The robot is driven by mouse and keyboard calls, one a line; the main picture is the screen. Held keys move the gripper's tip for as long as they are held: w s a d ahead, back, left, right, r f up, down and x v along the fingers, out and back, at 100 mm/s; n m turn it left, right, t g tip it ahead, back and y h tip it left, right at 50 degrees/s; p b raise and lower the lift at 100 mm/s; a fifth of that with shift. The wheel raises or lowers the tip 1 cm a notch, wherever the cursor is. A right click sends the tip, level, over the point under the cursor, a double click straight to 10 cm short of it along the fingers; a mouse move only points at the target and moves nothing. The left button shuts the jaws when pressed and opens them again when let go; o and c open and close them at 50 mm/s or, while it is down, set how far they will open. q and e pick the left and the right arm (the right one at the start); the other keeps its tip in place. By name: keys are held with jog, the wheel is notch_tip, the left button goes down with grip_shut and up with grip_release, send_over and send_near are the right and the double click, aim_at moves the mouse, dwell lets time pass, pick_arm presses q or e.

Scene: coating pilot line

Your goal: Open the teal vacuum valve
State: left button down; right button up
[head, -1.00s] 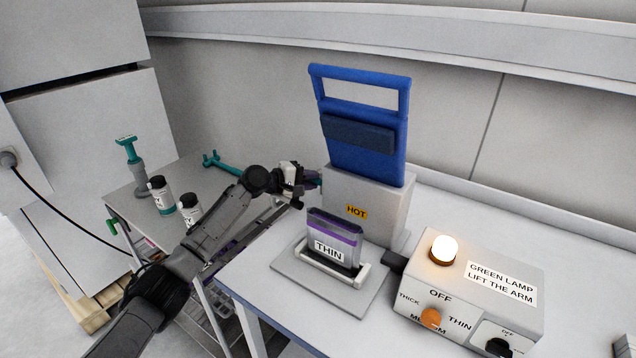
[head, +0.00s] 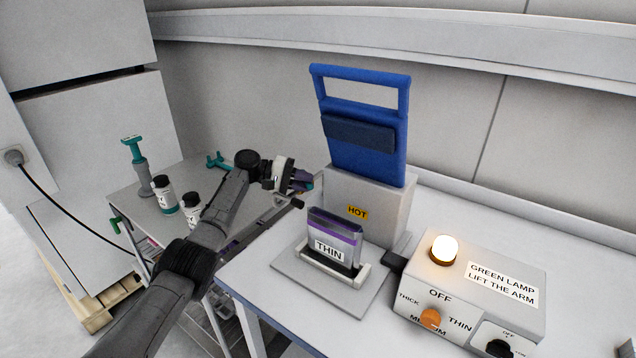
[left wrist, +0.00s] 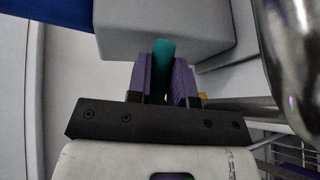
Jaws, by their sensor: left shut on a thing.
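The teal valve lever (left wrist: 163,52) stands between the purple fingers of my left gripper (left wrist: 162,82) in the left wrist view, beside the grey housing of the hot unit (left wrist: 150,25). The gripper is shut on it. In the head view my left gripper (head: 303,182) is at the left side of the grey housing (head: 375,205), which carries a yellow HOT label and a raised blue arm. The lever is mostly hidden there by the gripper. Whether the valve is open cannot be told. My right gripper is not in view.
A pouch marked THIN (head: 333,240) stands in a holder in front of the housing. A control box (head: 470,285) with a lit pale lamp is at right. A side table (head: 150,205) at left holds two bottles, a teal-topped stand (head: 138,165) and another teal item (head: 216,160).

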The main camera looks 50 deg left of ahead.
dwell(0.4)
pick_arm(q)
jog(key=c, duration=1.3)
grip_release()
